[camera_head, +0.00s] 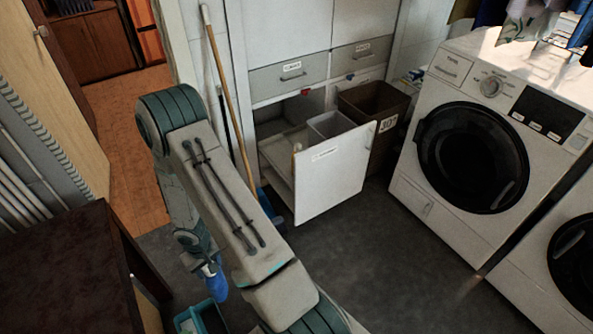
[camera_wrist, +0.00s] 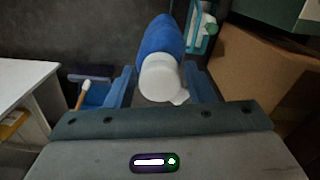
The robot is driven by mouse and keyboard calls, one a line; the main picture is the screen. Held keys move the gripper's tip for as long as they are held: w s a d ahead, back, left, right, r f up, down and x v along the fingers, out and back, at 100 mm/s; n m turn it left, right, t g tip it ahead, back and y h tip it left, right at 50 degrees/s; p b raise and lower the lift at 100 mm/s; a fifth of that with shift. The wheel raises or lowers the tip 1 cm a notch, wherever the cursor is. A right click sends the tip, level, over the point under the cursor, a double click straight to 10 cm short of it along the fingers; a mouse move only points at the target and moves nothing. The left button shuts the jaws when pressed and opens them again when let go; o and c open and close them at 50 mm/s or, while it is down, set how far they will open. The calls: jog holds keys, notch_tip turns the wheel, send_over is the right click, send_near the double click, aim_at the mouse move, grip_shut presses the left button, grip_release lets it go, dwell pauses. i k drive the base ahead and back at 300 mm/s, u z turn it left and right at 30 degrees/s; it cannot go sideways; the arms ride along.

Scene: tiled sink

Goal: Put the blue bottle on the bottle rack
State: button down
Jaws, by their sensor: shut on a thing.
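The blue bottle (camera_head: 216,284) hangs below my gripper (camera_head: 208,264), left of my arm in the head view. In the wrist view the blue bottle (camera_wrist: 162,38) has a white cap facing the camera and lies between the two fingers of my gripper (camera_wrist: 163,82), which is shut on it. A teal open-topped holder (camera_head: 203,316) stands just below the bottle in the head view, cut off by the frame edge. A teal frame with a white item in it (camera_wrist: 203,28) shows right of the bottle in the wrist view. I cannot tell for sure which is the bottle rack.
A dark brown table (camera_head: 65,265) stands at left. A white cabinet door (camera_head: 335,172) stands open, with a brown bin (camera_head: 372,108) behind it. A wooden-handled broom (camera_head: 228,95) leans nearby. Washing machines (camera_head: 475,150) line the right. Grey floor (camera_head: 390,260) is clear in the middle.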

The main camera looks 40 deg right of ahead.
aim_at(284, 158)
jog(key=k, duration=0.7)
jog(key=z, duration=2.6)
jog(key=i, duration=1.75)
jog(key=u, duration=2.2)
